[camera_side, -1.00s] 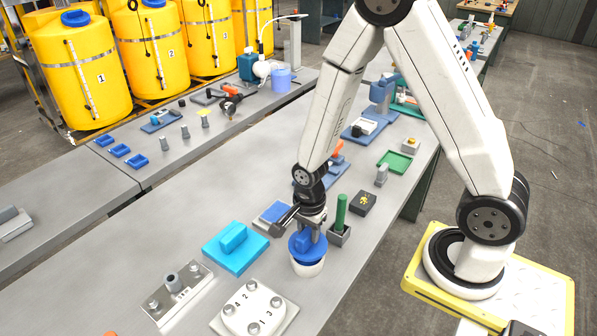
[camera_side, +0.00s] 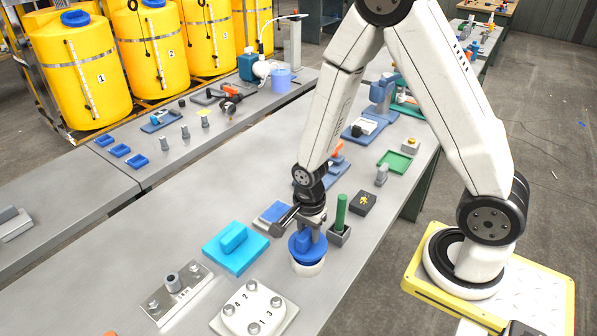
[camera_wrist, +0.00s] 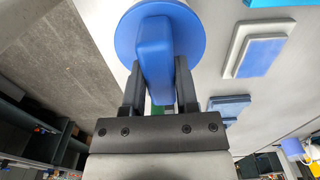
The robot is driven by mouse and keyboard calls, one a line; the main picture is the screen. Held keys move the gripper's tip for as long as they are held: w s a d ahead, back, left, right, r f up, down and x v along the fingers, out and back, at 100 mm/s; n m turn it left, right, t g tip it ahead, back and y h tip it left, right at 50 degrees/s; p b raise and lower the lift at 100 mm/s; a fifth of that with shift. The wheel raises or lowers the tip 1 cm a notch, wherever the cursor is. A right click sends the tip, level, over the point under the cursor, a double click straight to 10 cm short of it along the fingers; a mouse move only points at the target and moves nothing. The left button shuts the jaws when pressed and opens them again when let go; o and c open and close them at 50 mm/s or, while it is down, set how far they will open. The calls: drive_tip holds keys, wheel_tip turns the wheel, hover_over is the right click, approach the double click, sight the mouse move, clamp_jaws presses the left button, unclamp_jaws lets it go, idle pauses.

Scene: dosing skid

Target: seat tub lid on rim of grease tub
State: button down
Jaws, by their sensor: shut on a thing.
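The blue tub lid (camera_side: 299,248) is at the top of the white grease tub (camera_side: 308,268) on the bench. My gripper (camera_side: 310,230) is above the tub, shut on the lid's upright handle. In the wrist view my gripper (camera_wrist: 158,85) has a finger on each side of the blue handle of the lid (camera_wrist: 190,35). A white edge of the tub (camera_wrist: 135,3) shows behind the lid. The lid looks slightly tilted or offset in the side view; I cannot tell whether it touches the rim all round.
A green cylinder (camera_side: 341,212) in a grey holder stands close on the right. A light blue block (camera_side: 235,247) lies to the left, and a white numbered plate with bolts (camera_side: 252,308) lies in front. A black box (camera_side: 363,202) is behind right.

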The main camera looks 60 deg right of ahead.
sight(308, 230)
drive_tip(key=shift+f, duration=1.5)
idle(0.4)
drive_tip(key=shift+c, duration=1.4)
unclamp_jaws()
drive_tip(key=shift+r, duration=0.15)
drive_tip(key=shift+r, duration=3.8)
